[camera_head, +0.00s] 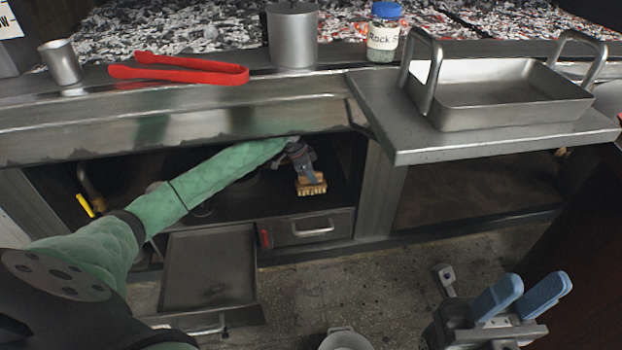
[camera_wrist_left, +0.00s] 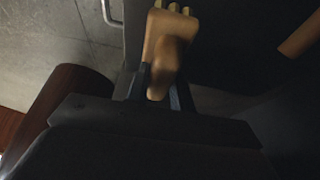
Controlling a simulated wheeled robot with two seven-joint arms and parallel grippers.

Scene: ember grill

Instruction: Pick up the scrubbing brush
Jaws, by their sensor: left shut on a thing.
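The scrubbing brush (camera_head: 312,188), with a tan block and bristles, is in the dark open compartment under the grill counter. My left gripper (camera_head: 304,168) reaches into that compartment and is shut on the brush. In the left wrist view, the tan wooden brush (camera_wrist_left: 170,40) sits between the dark fingers of the left gripper (camera_wrist_left: 160,90), and its bristles show at the top edge. I cannot tell whether the brush touches the compartment floor. My right gripper (camera_head: 521,297), with blue fingers, is at the lower right; its fingers are apart and nothing shows between them.
The counter edge overhangs the left arm. Red tongs (camera_head: 180,70), a metal cup (camera_head: 62,62), a pot (camera_head: 292,38) and a jar (camera_head: 384,35) stand above. A steel pan (camera_head: 510,92) sits on the right shelf (camera_head: 430,147). An open drawer (camera_head: 210,268) juts out below the arm.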

